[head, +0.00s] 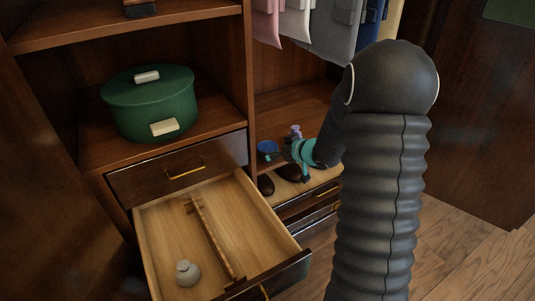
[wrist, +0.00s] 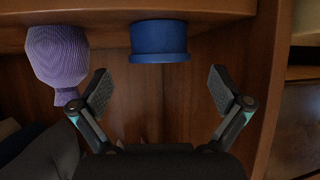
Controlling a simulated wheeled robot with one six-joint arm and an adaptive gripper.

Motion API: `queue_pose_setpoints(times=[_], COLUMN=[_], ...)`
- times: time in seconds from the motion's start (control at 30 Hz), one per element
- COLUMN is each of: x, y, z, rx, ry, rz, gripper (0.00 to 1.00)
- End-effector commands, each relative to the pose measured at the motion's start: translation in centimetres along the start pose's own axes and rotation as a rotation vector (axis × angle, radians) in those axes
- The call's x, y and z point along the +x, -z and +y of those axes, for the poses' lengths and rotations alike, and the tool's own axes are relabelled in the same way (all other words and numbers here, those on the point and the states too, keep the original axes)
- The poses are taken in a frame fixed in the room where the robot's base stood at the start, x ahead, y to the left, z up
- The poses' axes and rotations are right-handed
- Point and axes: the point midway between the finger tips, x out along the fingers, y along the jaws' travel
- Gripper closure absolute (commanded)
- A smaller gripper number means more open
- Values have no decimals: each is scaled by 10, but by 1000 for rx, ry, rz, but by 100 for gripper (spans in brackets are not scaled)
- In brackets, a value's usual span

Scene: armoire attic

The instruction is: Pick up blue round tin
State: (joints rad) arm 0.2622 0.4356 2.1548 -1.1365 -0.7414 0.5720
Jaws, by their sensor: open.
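The blue round tin (head: 268,147) stands on the wardrobe shelf in the head view, just left of my gripper (head: 287,153). In the wrist view, the shelf shows at the top, and the blue tin (wrist: 158,41) is at upper middle, beyond the fingertips. My gripper (wrist: 159,90) is open and empty there, its two fingers spread either side of the tin's line. The fingers do not appear to touch the tin. In the head view my arm hides part of the shelf.
A purple ribbed object (wrist: 58,58) stands beside the tin; its top shows in the head view (head: 296,131). Dark shoes (head: 290,173) sit below. An open drawer (head: 170,226) holds a grey jar (head: 187,273). A green pot (head: 150,104) stands on the left shelf. Clothes (head: 325,30) hang above.

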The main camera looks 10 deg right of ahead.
Motion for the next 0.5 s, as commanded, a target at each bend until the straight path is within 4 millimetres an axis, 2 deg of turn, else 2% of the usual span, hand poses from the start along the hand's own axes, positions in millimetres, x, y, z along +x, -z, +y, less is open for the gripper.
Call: queue_pose_setpoints(times=[0.1,0.2,0.5], x=[18,28,32], y=[2,2,3], z=[0,0,1], rx=[-1,0,0], ry=[3,1,0], rz=[0,0,0], gripper=[0,0,0])
